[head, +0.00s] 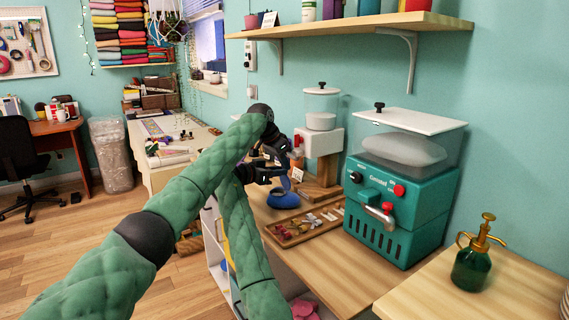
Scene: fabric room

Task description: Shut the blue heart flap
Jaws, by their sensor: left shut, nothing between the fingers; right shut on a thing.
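A small blue heart-shaped container (283,200) sits on the wooden counter. Its blue flap (286,183) stands raised at the back, partly hidden by the gripper. My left arm comes in from the left and bends down at the wrist; the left gripper (284,148) is shut and empty above the container. My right arm rises from below; the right gripper (282,172) is shut with its fingertips at the upper part of the blue flap. The small size and overlap of the two grippers hide the exact contact.
A wooden tray of small items (300,228) lies just in front of the container. A white and red dispenser (322,140) stands behind it, and a teal machine (402,190) to the right. A wall shelf (350,27) hangs above.

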